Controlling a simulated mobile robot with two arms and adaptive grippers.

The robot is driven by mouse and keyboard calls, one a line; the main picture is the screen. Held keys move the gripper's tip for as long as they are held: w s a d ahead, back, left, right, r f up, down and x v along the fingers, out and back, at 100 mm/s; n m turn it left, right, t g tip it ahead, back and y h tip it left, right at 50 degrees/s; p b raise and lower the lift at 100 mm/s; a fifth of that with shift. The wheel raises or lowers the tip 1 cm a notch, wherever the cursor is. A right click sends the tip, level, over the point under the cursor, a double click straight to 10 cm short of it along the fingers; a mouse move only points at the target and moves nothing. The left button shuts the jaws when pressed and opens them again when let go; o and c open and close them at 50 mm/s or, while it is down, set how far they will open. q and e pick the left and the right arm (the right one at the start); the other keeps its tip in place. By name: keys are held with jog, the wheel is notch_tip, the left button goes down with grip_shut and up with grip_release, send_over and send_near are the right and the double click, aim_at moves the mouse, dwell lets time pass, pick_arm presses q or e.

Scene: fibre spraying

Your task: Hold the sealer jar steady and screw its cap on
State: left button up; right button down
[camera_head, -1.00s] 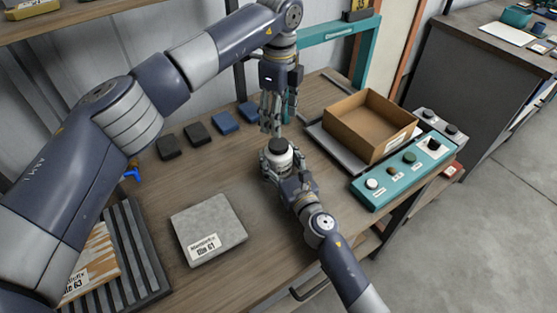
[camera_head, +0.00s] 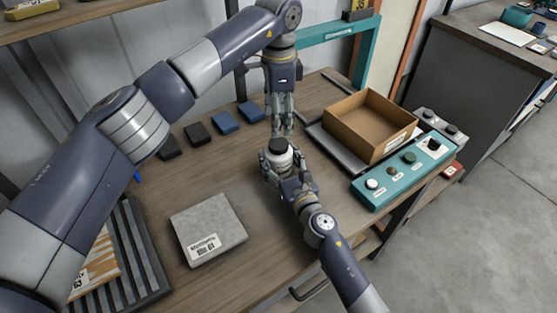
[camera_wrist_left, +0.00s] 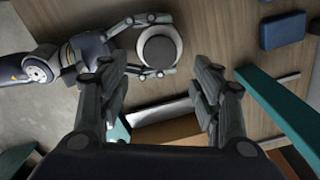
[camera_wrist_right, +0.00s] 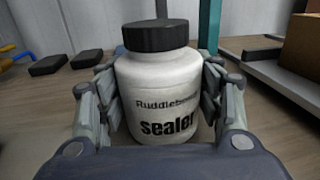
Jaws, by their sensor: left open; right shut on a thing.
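The white sealer jar (camera_head: 281,161) stands upright on the wooden table with its black cap (camera_head: 278,145) on top. In the right wrist view the jar (camera_wrist_right: 165,95) shows its "sealer" label, and the cap (camera_wrist_right: 156,36) sits level on it. My right gripper (camera_head: 272,170) is shut around the jar's body from the front. My left gripper (camera_head: 283,128) points down, open and empty, above and just behind the jar. In the left wrist view the cap (camera_wrist_left: 159,47) lies beyond the open fingers, apart from them. Whether the cap is tight cannot be told.
A cardboard box (camera_head: 368,125) stands to the right, behind a teal button panel (camera_head: 405,172). A grey slab (camera_head: 208,230) lies at the front left. Blue and dark blocks (camera_head: 223,123) line the back. A teal frame (camera_head: 340,40) stands behind.

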aim_at(279, 143)
pick_arm(q)
notch_tip(279, 143, down, 8)
jog(key=shift+r, duration=0.1)
dwell(0.4)
